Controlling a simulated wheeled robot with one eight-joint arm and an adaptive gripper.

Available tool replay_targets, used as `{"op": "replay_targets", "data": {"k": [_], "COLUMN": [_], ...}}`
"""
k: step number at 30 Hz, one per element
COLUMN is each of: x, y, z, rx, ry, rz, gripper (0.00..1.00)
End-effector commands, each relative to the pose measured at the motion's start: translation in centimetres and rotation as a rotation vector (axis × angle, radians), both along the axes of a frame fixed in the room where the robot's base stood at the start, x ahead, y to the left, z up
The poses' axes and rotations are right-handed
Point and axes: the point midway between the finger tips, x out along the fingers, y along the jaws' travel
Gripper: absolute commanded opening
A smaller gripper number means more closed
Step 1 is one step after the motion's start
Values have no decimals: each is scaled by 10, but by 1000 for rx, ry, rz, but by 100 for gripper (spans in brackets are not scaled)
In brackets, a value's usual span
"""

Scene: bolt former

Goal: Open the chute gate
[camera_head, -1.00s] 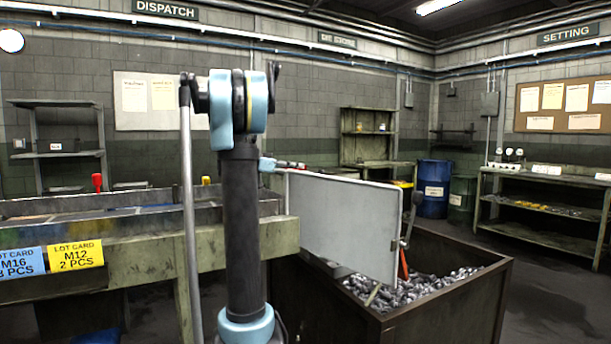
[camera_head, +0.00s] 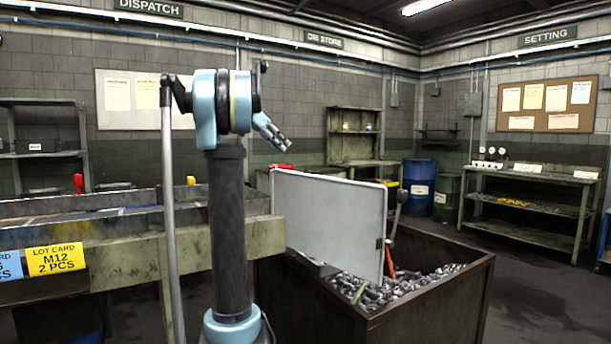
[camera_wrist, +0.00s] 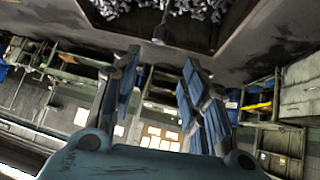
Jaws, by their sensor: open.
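The chute gate looks like the flat pale grey panel (camera_head: 330,222), standing upright over the left side of the bolt bin. The rod looks apart from the fingers.
A dark bin (camera_head: 430,310) holds many loose bolts (camera_head: 375,290). A greenish bench with trays (camera_head: 130,258) stands at the left, with a yellow lot card (camera_head: 55,259). Blue (camera_head: 419,186) and green drums stand behind. Floor at the right is clear.

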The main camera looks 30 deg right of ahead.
Motion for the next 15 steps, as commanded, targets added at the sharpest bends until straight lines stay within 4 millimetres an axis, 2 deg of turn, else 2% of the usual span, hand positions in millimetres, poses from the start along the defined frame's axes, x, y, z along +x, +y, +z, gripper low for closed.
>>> {"op": "replay_targets", "data": {"k": [15], "x": [-16], "y": [-61], "z": [-62], "rx": [-1], "ry": [-1], "rz": [-2], "gripper": [41]}}
